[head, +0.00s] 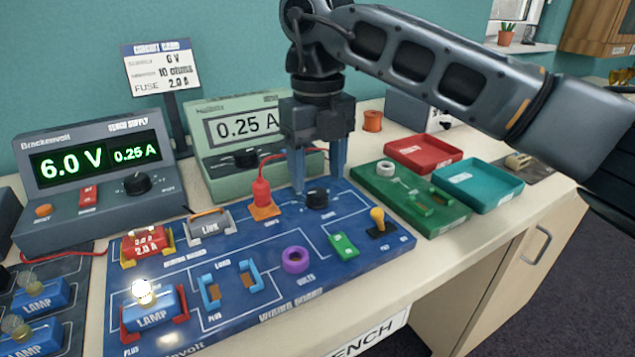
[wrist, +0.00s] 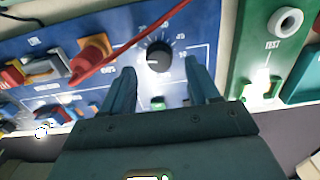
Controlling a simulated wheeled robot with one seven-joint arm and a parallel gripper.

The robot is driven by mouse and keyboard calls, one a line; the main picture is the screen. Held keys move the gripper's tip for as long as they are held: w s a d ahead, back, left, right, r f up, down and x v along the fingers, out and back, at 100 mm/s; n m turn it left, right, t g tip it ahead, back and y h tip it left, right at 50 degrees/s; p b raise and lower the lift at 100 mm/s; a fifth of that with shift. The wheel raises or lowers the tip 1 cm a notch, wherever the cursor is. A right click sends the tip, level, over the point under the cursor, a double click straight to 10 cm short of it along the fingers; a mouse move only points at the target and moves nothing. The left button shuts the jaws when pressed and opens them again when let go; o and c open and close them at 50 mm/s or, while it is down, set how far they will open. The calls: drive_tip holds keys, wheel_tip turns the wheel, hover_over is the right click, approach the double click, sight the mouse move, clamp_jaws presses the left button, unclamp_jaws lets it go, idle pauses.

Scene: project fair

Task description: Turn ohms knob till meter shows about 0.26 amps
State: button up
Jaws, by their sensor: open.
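The black ohms knob (head: 317,197) stands on the blue wiring board (head: 370,275), and it also shows in the wrist view (wrist: 159,57) with a pale pointer mark on its left side. My gripper (head: 318,195) is open above the board, its two fingers reaching down on either side of the knob. In the wrist view the fingertips (wrist: 160,68) are apart, with the knob between and slightly beyond them. I cannot tell whether either finger touches it. The green meter (head: 236,155) behind reads 0.25 A, its right edge partly hidden by my gripper.
The bench supply (head: 95,215) at left reads 6.0 V and 0.25 A. A red plug (head: 262,193) with its lead stands close left of the knob. A lit lamp (head: 150,308) sits front left. A green test board (head: 410,195) and red and teal trays (head: 478,183) lie right.

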sight(317, 192)
drive_tip(key=shift+f, duration=1.6)
